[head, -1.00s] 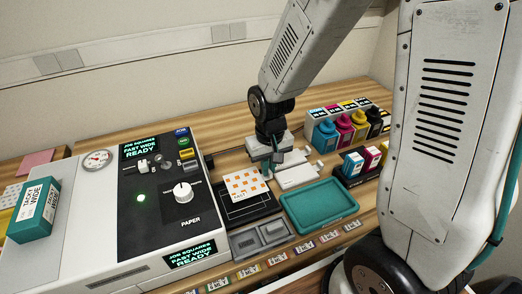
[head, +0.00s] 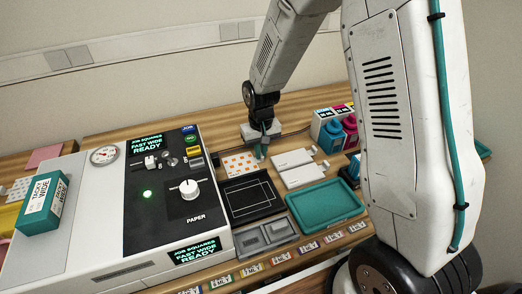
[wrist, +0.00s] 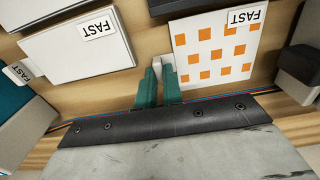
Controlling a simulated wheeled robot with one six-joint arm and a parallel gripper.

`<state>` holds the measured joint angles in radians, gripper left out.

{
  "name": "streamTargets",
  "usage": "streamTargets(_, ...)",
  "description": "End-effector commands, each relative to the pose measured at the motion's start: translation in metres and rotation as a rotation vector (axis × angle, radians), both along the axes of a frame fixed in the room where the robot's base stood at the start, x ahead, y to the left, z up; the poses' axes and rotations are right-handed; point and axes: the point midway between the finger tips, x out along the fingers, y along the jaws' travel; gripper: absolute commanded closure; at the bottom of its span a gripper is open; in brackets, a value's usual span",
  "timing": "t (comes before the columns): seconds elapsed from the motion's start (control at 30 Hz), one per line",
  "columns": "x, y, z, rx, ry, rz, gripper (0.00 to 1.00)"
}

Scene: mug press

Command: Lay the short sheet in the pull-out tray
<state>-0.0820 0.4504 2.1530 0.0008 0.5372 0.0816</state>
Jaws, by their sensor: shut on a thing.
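A white sheet with orange squares (head: 240,162) lies or hovers just behind the black pull-out tray (head: 252,197); I cannot tell its height. The wrist view shows the same sheet (wrist: 215,50) with a FAST tag. My gripper (head: 261,153) is at the sheet's right side, its teal fingers (wrist: 160,82) shut on a small white tab beside the sheet's edge. The tray stands open from the machine's right side, with white outlines on its empty floor.
The white press (head: 90,245) with its black panel fills the left. A teal tray (head: 325,205) and a grey two-part holder (head: 265,236) are near the front. Ink bottles (head: 335,130) stand at the back right, partly behind my arm. Bare wood shows behind the sheets.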

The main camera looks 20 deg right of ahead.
Motion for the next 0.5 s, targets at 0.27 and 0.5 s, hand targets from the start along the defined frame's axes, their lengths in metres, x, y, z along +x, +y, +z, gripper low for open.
streamTargets(0.27, 0.0000, 0.0002, -0.0030, 0.000, 0.000, 0.000, 0.89)
streamTargets(0.5, 0.0000, 0.0002, -0.0025, 0.000, 0.000, 0.000, 0.70)
